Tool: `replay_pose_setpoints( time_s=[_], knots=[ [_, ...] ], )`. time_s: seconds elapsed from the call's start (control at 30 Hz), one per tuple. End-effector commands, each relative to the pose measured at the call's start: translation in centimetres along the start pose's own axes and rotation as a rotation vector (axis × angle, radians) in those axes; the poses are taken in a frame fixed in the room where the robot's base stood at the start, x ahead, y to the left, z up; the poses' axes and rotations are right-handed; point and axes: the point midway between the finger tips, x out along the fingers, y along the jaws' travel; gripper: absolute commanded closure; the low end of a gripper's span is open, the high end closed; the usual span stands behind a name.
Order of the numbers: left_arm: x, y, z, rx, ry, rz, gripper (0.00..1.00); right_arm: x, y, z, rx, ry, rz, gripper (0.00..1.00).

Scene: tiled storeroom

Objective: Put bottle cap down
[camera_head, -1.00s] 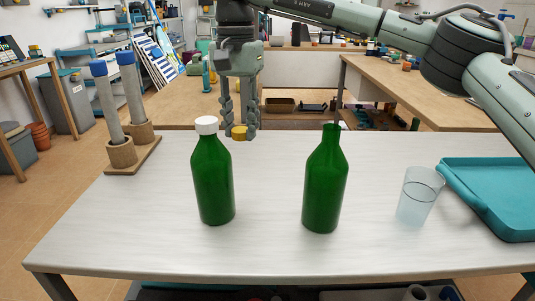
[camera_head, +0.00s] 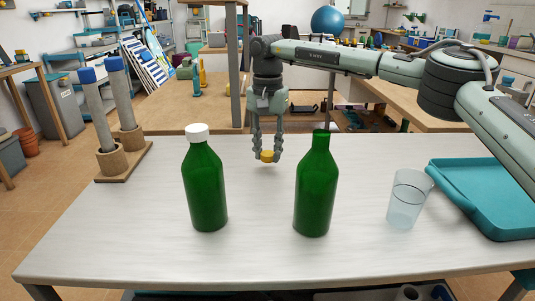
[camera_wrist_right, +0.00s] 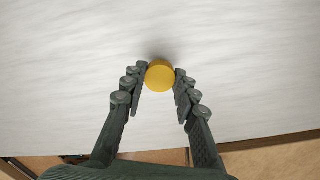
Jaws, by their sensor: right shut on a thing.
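A yellow bottle cap (camera_head: 267,156) is held between the fingertips of my right gripper (camera_head: 266,154). The gripper points down near the back edge of the table, between and behind the two bottles. In the right wrist view the cap (camera_wrist_right: 160,75) sits between the fingertips (camera_wrist_right: 160,77), with a soft shadow on the white surface. I cannot tell whether it touches the table. A green bottle with a white cap (camera_head: 205,184) stands upright on the left. A green bottle without a cap (camera_head: 316,190) stands upright on the right. My left gripper is not in view.
The white table (camera_head: 130,225) has free room at the front and left. A clear glass (camera_head: 406,203) and a teal tray (camera_head: 485,195) are on the right. A wooden stand with two blue-topped posts (camera_head: 125,162) is at the back left.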

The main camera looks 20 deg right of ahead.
Motion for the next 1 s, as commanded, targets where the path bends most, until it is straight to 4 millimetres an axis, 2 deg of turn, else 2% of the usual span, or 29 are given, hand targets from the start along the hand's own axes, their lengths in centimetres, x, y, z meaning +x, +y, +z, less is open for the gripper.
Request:
replay_pose_setpoints(
  time_s=[0.1, 0.67, 0.7, 0.83, 1.0],
  knots=[
    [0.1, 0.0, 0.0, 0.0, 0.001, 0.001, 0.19, 1.4, 0.0, 0.1, 0.0, -0.001, 0.0, 1.0],
    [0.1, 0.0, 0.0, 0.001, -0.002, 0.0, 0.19, 2.5, 0.0, 0.1, 0.0, 0.0, 0.0, 1.0],
    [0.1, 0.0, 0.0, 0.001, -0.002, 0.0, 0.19, 2.4, 0.0, 0.1, 0.0, 0.0, 0.0, 0.67],
    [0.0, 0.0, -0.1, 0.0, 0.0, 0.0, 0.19, 2.4, 0.0, 0.1, 0.0, 0.0, 0.0, 0.51],
    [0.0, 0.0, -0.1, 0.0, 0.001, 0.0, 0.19, 2.4, 0.0, 0.1, 0.0, 0.0, 0.0, 0.51]
  ],
)
